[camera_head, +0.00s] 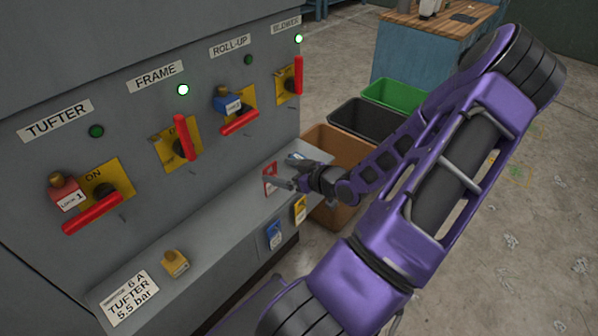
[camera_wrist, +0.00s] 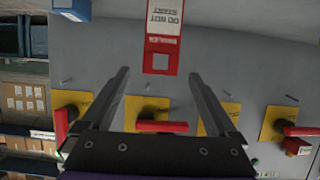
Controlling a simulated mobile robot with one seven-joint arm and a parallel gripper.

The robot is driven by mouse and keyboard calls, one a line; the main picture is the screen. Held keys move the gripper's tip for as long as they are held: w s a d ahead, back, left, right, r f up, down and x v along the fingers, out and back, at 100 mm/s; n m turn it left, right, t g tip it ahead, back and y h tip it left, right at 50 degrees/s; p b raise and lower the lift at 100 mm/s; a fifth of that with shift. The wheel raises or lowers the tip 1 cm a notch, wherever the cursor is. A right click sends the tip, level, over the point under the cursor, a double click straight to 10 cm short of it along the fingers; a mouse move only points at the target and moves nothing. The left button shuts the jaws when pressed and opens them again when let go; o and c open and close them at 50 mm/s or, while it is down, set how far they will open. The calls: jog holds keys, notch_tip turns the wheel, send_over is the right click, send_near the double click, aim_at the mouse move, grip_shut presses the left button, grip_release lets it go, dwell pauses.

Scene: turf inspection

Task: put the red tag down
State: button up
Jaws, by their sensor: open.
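The red tag (camera_head: 270,178) is at the grey ledge (camera_head: 215,222) below the switch panel, close to my fingertips. In the wrist view the red tag (camera_wrist: 163,62) shows its white "DO NOT START" label, upside down, just beyond my fingers. My gripper (camera_head: 287,172) is over the right end of the ledge. In the wrist view my gripper (camera_wrist: 159,75) has its two fingers wide apart, with clear gaps on both sides of the tag. Nothing is between them. I cannot tell whether the tag lies flat on the ledge.
A blue tag (camera_head: 274,236) and a yellow tag (camera_head: 300,209) hang at the ledge's front edge. A yellow padlock (camera_head: 175,263) sits on the ledge's left part. Red switch handles stick out of the panel. An orange-brown bin (camera_head: 338,147) stands right beside the machine.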

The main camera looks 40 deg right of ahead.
jog(key=p+v, duration=0.2)
jog(key=v, duration=0.7)
jog(key=shift+s, duration=0.2)
